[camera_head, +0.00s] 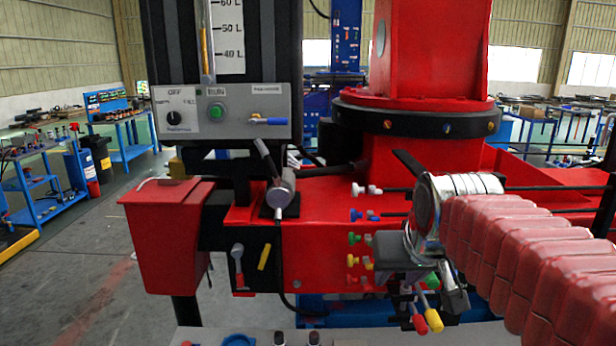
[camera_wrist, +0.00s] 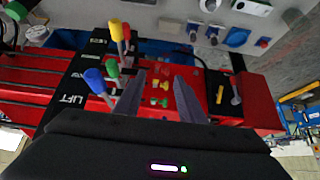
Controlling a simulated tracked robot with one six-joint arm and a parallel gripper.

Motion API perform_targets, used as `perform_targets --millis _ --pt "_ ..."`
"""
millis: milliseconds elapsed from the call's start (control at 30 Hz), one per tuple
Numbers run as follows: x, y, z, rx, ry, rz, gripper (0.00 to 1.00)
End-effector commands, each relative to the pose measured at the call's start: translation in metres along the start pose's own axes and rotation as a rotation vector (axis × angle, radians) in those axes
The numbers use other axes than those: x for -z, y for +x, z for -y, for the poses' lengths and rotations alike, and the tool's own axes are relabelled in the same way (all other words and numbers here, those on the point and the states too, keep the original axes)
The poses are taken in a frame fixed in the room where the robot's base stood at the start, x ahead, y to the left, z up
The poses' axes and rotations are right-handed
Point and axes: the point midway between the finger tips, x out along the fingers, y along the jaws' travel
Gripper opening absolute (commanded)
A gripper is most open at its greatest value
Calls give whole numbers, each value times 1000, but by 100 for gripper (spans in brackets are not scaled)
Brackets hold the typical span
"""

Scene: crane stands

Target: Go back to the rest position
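My arm in its red ribbed sleeve comes in from the right in the head view, and its metal wrist hangs before the red crane stand (camera_head: 315,240). My gripper (camera_wrist: 162,92) shows in the wrist view with its two dark fingers apart and nothing between them. Behind the gap, small yellow, green and red knobs (camera_wrist: 160,93) sit on the red panel, apart from the fingers as far as I can tell. Levers with yellow (camera_wrist: 116,30), green and blue (camera_wrist: 94,80) handles stand left of the fingers. Lever handles also show below my wrist in the head view (camera_head: 433,319).
A dark control box (camera_head: 228,110) with a dial and green button stands left of the red column (camera_head: 425,50). A red box (camera_head: 167,230) juts out at the left. A grey surface with sockets (camera_wrist: 215,30) lies beyond the levers. Open floor (camera_head: 80,290) is at the left.

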Motion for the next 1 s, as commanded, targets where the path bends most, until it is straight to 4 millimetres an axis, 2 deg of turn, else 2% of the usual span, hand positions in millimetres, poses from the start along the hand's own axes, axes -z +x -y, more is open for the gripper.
perform_targets --millis 33,100,300,400,500,600,1000 --pt "-23 2 0 0 0 23 36" --pt "-53 5 0 -1 0 55 36" --pt "-136 11 1 -2 -3 130 36" --pt "-170 12 1 -2 -5 151 36" --pt "-194 12 2 -1 -7 155 36" --pt "-202 8 2 0 -9 139 36" --pt "-198 1 3 1 -10 114 36"
